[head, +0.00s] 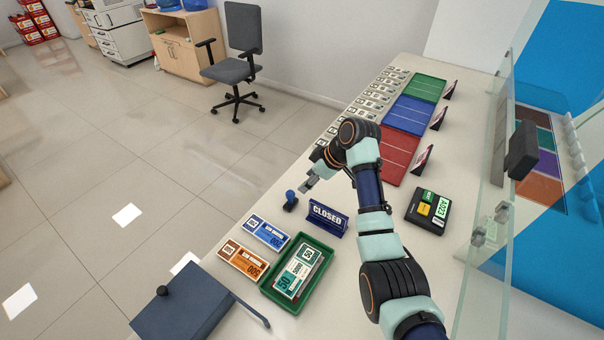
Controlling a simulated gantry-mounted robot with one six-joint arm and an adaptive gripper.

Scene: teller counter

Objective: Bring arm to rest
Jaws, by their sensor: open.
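My arm reaches up from the bottom right over the counter (345,300) and bends down at its far end. My gripper (307,184) is small in the head view, partly hidden by my own wrist. It is open, with nothing seen between its fingers. It hangs above and just right of a blue stamp (290,201) and behind the blue CLOSED sign (326,218). I cannot tell whether it touches the stamp; it appears apart from it.
A green tray (268,289) holds banknotes. More banknotes (266,233) lie left of it. A dark box (185,305) stands in front. Red (398,157), blue (410,116) and green (426,88) mats lie behind; glass panels (490,200) stand right.

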